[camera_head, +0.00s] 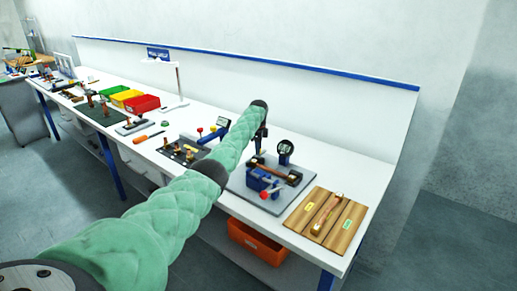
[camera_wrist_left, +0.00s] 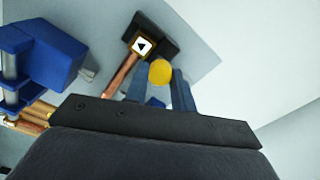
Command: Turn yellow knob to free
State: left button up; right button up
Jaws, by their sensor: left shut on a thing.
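The yellow knob (camera_wrist_left: 159,72) is a round yellow disc in the left wrist view. It sits between the fingertips of my left gripper (camera_wrist_left: 160,75), which is shut on it. In the head view my left gripper (camera_head: 260,140) points down over the back of a grey base plate (camera_head: 238,184), and the knob there is hidden. A white tag with a black triangle (camera_wrist_left: 142,45) sits on a brown and black part beside the knob. I cannot tell from it which setting the knob is at. My right gripper is not in view.
On the plate stand a blue clamp (camera_head: 259,180) with a red ball (camera_head: 264,195) and a round dial gauge (camera_head: 285,148). A wooden board (camera_head: 344,221) lies at the right. Another fixture (camera_head: 178,151) stands left of my arm. An orange bin (camera_head: 256,242) is below the bench.

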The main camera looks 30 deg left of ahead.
pick_arm(q)
jog(key=shift+w+a+r, duration=0.1)
jog(key=shift+r, duration=0.25)
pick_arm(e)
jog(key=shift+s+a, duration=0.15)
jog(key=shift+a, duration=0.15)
pick_arm(q)
jog(key=o, duration=1)
jog(key=shift+f, duration=0.2)
jog(key=shift+r+b, duration=0.4)
jog(key=shift+r, duration=0.05)
notch_tip(320, 180, up, 6)
jog(key=shift+f+b, duration=0.25)
jog(key=shift+b, duration=0.85)
jog(key=shift+r, duration=0.7)
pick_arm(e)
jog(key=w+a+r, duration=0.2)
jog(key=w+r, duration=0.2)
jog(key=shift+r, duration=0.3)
pick_arm(q)
jog(key=shift+f, duration=0.1)
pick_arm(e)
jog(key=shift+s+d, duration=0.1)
